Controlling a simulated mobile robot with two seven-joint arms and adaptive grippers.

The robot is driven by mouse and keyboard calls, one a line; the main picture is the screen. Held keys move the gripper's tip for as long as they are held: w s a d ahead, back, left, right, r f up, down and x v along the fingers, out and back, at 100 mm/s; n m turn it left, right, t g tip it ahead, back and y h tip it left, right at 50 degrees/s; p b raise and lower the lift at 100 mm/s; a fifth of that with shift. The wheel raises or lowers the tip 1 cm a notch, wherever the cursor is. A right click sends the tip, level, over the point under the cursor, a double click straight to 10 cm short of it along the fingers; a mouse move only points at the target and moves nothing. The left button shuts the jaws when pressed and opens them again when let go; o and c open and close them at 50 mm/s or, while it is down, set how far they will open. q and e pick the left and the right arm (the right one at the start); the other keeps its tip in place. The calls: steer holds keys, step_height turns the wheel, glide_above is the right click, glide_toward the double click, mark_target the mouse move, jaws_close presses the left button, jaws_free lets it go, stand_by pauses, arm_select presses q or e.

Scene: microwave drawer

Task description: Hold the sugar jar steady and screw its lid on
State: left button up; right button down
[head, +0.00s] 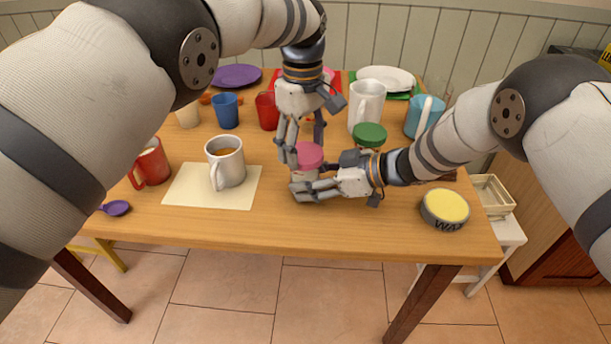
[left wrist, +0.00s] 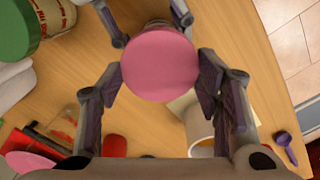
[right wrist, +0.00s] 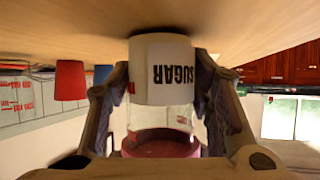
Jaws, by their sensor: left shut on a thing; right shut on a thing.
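The sugar jar (right wrist: 162,75) stands upright on the table; the right wrist view shows it upside down, with its SUGAR label and clear glass. Its pink lid (head: 309,154) sits at the jar's mouth; I cannot tell how tightly it is threaded. My left gripper (head: 303,150) comes down from above, its fingers shut around the lid, which also shows in the left wrist view (left wrist: 160,65). My right gripper (head: 302,188) reaches in low from the right, its fingers shut on either side of the jar body. In the head view the grippers hide most of the jar.
A green-lidded jar (head: 369,135) and a white pitcher (head: 366,106) stand behind the right gripper. A white mug (head: 226,165) stands on a cream mat (head: 185,190) to the left. A yellow-topped wax tin (head: 444,208) is at right. The front middle table is clear.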

arm_select(q)
steer(key=m, duration=0.5)
steer(key=shift+m, duration=0.3)
steer(key=m, duration=0.4)
steer(key=shift+m, duration=0.3)
steer(key=o, duration=1.1)
steer(key=shift+a, duration=0.1)
